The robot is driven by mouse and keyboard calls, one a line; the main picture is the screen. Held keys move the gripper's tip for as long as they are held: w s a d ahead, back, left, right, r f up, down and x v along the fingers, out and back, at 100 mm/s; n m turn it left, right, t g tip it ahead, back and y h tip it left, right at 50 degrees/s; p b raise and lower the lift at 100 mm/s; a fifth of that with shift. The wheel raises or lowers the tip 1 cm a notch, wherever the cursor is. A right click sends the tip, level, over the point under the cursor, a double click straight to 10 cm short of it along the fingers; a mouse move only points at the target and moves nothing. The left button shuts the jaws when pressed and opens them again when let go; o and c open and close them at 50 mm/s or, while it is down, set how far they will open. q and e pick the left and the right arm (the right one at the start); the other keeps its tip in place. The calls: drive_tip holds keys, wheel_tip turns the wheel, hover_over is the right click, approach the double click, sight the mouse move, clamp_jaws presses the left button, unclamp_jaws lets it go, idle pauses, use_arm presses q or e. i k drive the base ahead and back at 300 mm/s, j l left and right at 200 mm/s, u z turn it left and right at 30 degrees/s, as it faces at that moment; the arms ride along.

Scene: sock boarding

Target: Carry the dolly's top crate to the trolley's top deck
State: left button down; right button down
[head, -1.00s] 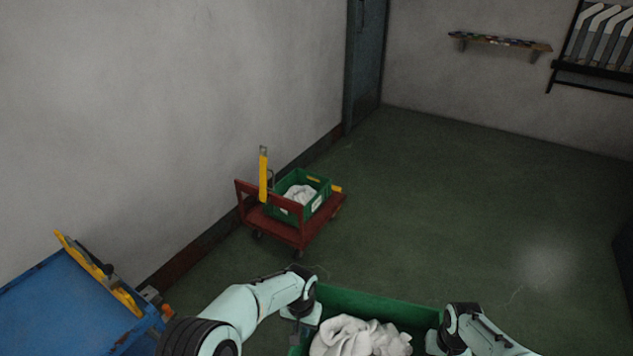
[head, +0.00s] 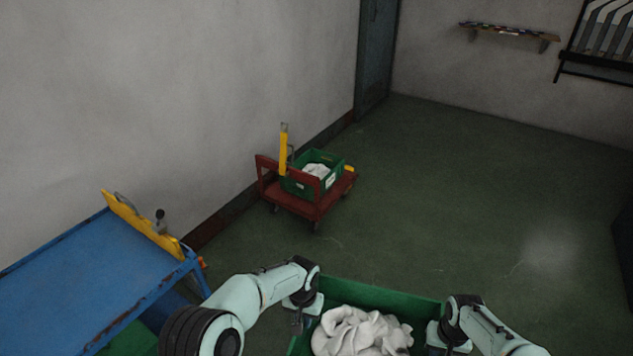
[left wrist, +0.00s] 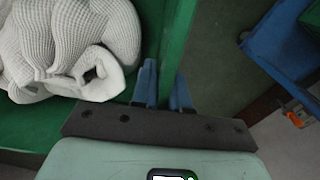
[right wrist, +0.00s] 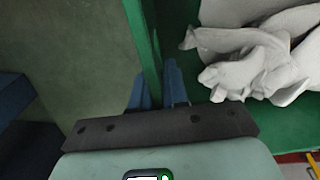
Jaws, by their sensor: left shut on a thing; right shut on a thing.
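A green crate (head: 375,296) holding white socks (head: 360,332) is carried in front of me at the bottom of the head view. My left gripper (head: 304,310) is shut on its left wall; the left wrist view shows the blue fingers (left wrist: 164,88) astride the green rim. My right gripper (head: 432,335) is shut on the opposite wall, which also shows in the right wrist view between the fingers (right wrist: 158,88). The blue trolley (head: 90,262) stands at the lower left, its visible top deck bare. The red dolly (head: 292,204) stands farther off by the wall with another green crate (head: 330,184) on it.
A yellow bar (head: 150,226) with a dark knob runs along the trolley's end. A green thing (head: 130,340) shows beneath the deck. A wall shelf (head: 508,31) and a sock rack (head: 600,45) are far right. The floor (head: 450,210) right of the dolly is clear.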

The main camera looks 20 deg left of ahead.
sight(26, 318)
drive_tip(key=k+u, duration=0.2)
drive_tip(key=u, duration=1.9)
